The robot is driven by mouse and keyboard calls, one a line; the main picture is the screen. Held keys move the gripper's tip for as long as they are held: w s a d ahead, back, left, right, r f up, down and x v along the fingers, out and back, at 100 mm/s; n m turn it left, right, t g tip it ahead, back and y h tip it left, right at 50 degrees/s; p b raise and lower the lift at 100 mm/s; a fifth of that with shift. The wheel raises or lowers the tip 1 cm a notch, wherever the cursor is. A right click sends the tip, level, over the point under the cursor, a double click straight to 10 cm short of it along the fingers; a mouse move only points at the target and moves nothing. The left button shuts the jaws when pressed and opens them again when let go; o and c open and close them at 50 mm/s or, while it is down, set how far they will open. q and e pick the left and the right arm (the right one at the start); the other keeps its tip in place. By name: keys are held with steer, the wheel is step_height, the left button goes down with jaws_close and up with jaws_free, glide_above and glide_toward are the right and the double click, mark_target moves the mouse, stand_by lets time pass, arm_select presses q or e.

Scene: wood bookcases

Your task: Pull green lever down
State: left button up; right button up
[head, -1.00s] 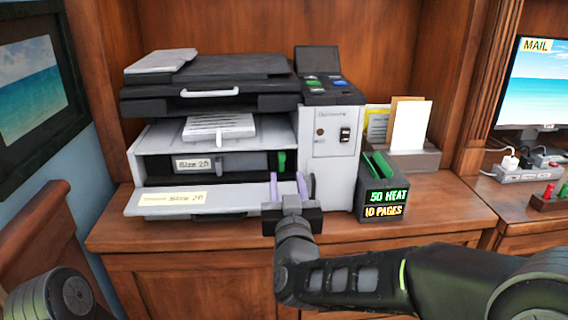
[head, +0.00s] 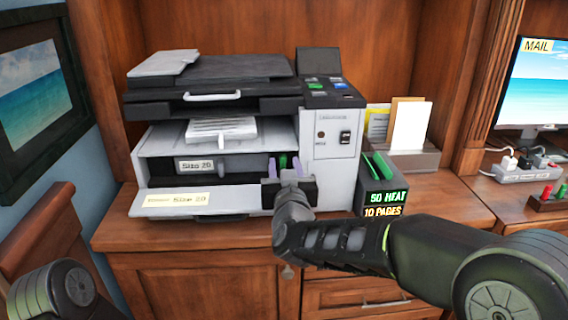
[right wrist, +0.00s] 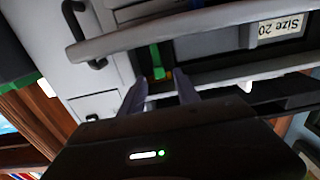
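The green lever (head: 283,161) is at the right end of the printer's dark inner section, beside the "Size 20" label. It stands upright there and also shows in the right wrist view (right wrist: 157,58). My right gripper (head: 284,168) is open in front of it, with one pale purple finger on each side of the lever as seen from the head. In the right wrist view the fingertips (right wrist: 162,88) are apart and the lever appears just beyond them, between the two. I cannot tell whether either finger touches it. My left gripper is out of view.
The printer (head: 330,185) has an open front tray (head: 165,205) below the lever, close to my right gripper. A dark box (head: 385,190) reading "50 HEAT, 10 PAGES" stands to the right. A power strip (head: 515,173) and a monitor (head: 535,85) are farther right.

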steer(key=shift+w, duration=1)
steer(key=shift+c, duration=0.4)
jaws_close()
